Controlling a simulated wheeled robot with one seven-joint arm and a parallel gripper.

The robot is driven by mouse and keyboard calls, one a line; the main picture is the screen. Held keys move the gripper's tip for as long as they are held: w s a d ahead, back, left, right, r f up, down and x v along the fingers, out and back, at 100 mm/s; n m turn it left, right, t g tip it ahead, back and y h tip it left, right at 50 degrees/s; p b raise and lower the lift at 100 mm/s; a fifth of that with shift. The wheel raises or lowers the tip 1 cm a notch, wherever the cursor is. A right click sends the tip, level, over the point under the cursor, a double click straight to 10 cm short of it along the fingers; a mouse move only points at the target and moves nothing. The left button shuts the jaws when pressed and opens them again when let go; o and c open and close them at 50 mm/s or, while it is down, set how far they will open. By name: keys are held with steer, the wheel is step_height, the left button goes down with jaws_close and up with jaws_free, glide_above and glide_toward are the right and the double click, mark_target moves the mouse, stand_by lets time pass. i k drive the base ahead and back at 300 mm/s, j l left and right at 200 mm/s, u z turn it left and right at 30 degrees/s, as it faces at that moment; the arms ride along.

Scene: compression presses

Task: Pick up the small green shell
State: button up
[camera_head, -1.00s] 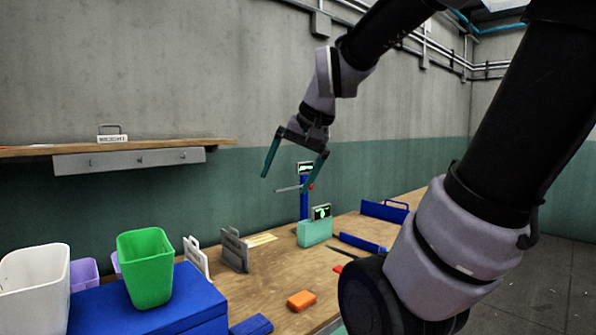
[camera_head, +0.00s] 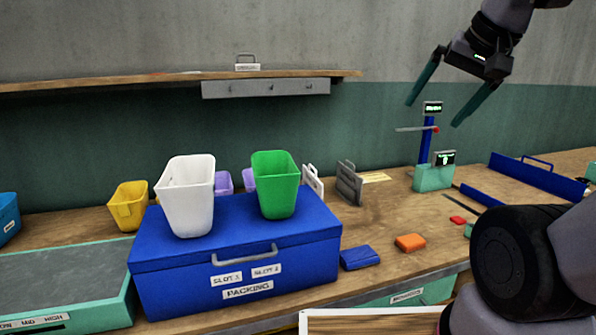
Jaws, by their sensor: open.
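A green, open-topped tapered container (camera_head: 275,186) stands upright on the right part of a blue packing box's lid. A small green piece (camera_head: 468,230) also shows on the bench at the right, partly hidden by my arm. I cannot tell for sure which of these is the small green shell. My gripper (camera_head: 434,114) is open and empty, high at the upper right, with its fingers pointing down and left. It is well above the bench and apart from both green things.
A white container (camera_head: 187,196) stands left of the green one on the blue packing box (camera_head: 240,255). A yellow container (camera_head: 128,206) stands farther left. Blue (camera_head: 358,257), orange (camera_head: 410,242) and red (camera_head: 457,220) pieces lie on the bench. A shelf (camera_head: 150,82) crosses the wall.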

mark_target(277, 177)
steer(key=k+j+z, duration=0.15)
steer(key=j+z, duration=0.2)
steer(key=k+j+z, duration=0.15)
steer(key=j+z, duration=0.2)
steer(key=k+j+z, duration=0.2)
steer(key=j+z, duration=0.15)
